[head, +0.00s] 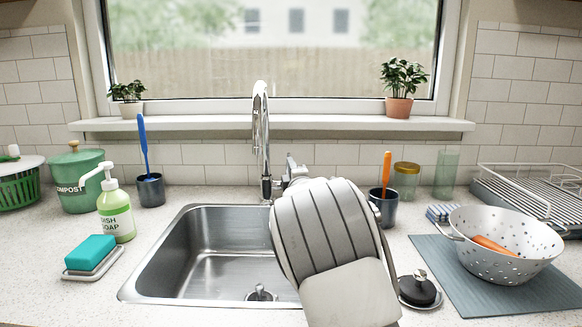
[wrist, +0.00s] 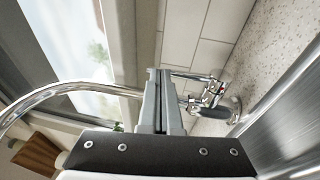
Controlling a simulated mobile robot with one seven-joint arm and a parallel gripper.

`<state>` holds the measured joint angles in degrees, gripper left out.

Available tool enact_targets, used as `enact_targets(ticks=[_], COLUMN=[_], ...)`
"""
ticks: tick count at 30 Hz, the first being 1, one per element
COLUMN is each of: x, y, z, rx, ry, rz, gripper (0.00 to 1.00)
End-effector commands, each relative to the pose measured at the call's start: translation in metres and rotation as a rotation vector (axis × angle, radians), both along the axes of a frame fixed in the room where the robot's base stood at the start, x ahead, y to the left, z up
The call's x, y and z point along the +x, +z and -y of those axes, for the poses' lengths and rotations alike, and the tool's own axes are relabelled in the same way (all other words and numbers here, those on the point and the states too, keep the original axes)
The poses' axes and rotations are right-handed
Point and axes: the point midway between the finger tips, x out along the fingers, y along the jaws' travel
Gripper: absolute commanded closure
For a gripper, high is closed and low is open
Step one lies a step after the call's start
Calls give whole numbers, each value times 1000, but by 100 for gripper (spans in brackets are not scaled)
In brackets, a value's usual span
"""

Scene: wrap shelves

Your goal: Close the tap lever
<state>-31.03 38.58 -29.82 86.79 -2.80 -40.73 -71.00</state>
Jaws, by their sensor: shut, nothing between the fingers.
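The chrome tap (head: 262,135) stands behind the sink, its tall curved spout rising in front of the window. In the wrist view, the tap's spout (wrist: 75,88) runs in from the left behind my fingers. Its chrome body and lever (wrist: 208,98) show just right of my gripper (wrist: 158,78). My gripper's two grey fingers are together, with nothing between them, and overlap part of the tap. I cannot tell whether they touch the lever. In the head view, my arm covers the area right of the tap, and the lever cannot be made out clearly.
The steel sink (head: 165,262) lies in front of the tap. A dark cup with an orange brush (head: 386,175) stands right of my arm. A dish soap bottle (head: 116,215) and a colander (head: 505,245) stand farther out. The window sill (head: 190,124) is behind.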

Motion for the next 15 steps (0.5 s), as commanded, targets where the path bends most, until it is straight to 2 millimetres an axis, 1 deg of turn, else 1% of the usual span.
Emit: enact_targets(ticks=[11,15], x=[2,8], y=[1,6], z=[0,-1], rx=[0,0], ry=[0,1], rz=[-1,-33], gripper=[100,100])
